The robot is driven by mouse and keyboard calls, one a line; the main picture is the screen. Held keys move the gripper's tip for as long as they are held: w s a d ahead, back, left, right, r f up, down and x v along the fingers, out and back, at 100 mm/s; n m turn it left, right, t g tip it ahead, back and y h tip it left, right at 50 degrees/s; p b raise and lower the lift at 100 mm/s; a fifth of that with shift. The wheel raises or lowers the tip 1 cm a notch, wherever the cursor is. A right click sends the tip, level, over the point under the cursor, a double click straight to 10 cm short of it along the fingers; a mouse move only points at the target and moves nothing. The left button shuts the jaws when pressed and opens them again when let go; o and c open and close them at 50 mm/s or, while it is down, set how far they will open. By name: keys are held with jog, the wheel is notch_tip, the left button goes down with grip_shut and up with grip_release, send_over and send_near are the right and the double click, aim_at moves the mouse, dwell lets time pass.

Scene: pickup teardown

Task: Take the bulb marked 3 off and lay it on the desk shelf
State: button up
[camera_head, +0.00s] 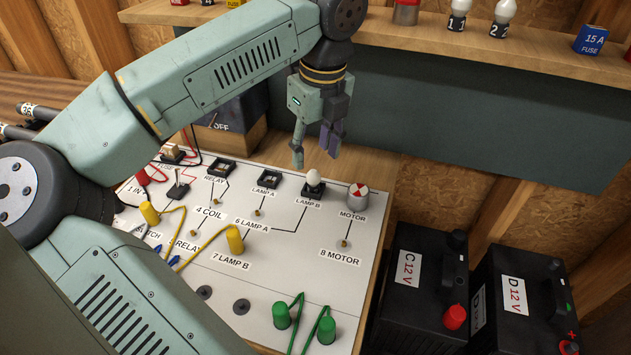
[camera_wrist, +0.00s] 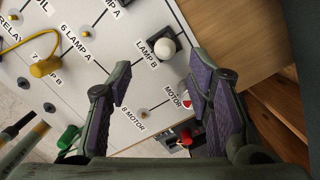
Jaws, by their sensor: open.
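A white bulb (camera_head: 314,178) stands upright in the dark LAMP B socket (camera_head: 313,193) on the white board; no number on it is readable from here. The bulb also shows in the wrist view (camera_wrist: 163,48), beyond and between my fingers. My gripper (camera_head: 316,152) is open and empty, above and apart from the bulb. The LAMP A socket (camera_head: 269,180) holds no bulb. The wooden desk shelf (camera_head: 545,46) runs along the top right. Bulbs marked 1 (camera_head: 459,14) and 2 (camera_head: 502,15) stand on it.
The motor (camera_head: 357,196) sits right of the bulb. Yellow plugs (camera_head: 235,238) and green plugs (camera_head: 327,329) rise from the board. A blue 15 A fuse (camera_head: 591,40) and a red-and-grey part (camera_head: 405,12) are on the shelf. Shelf space between bulb 2 and the fuse is bare.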

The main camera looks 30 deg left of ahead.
aim_at(314, 171)
jog(key=f, duration=0.2)
jog(key=f+b, duration=0.1)
jog(key=f, duration=0.2)
jog(key=w+a+f+b, duration=0.1)
jog(key=f, duration=0.1)
jog(key=shift+f, duration=0.2)
jog(key=c, duration=0.9)
jog(key=shift+r, duration=0.1)
jog(key=shift+c, duration=0.2)
jog(key=shift+r+b, duration=0.4)
jog(key=shift+r, duration=0.4)
jog(key=shift+s+d+r+b, duration=0.1)
jog(key=shift+s+r+b, duration=0.45)
jog(key=shift+r, duration=0.2)
jog(key=s+d+b, duration=0.1)
jog(key=s, duration=0.4)
jog(key=s+d+b, duration=0.2)
jog(key=s, duration=0.4)
jog(key=s+d+b, duration=0.1)
jog(key=s+b, duration=0.1)
jog(key=s, duration=0.3)
jog(key=shift+s+d+r, duration=0.15)
jog(key=shift+s+d, duration=0.05)
